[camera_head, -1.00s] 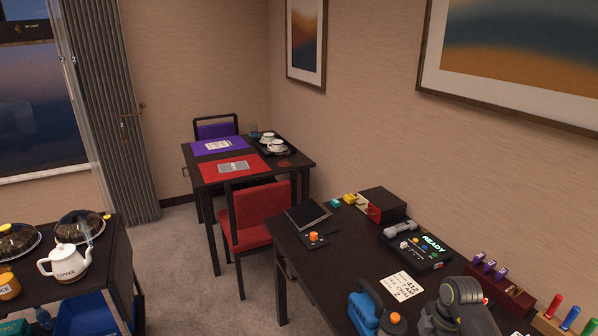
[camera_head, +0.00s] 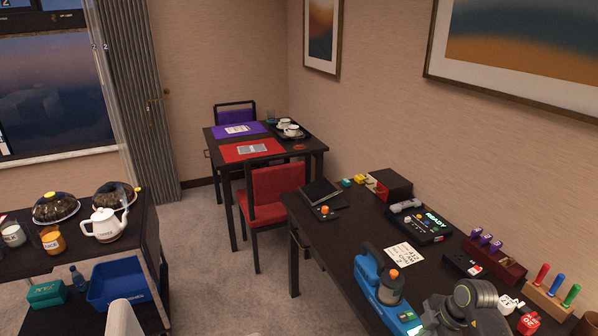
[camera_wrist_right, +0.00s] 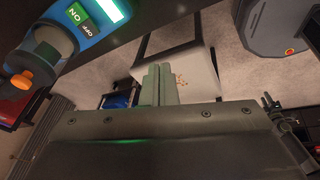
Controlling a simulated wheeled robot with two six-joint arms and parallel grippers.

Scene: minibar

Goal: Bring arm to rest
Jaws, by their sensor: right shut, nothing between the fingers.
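My right arm (camera_head: 470,305) comes in at the bottom right of the head view, beside the dark desk. Its gripper is not clear there. In the right wrist view my right gripper (camera_wrist_right: 159,72) is shut, its fingers pressed together with nothing between them. They are over open space above the floor, apart from the blue device.
The blue device (camera_head: 383,285) with an orange knob stands on the desk (camera_head: 345,238) close to my right arm; its ON/OFF panel shows in the right wrist view (camera_wrist_right: 84,13). Carpet (camera_head: 215,285) between is clear.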

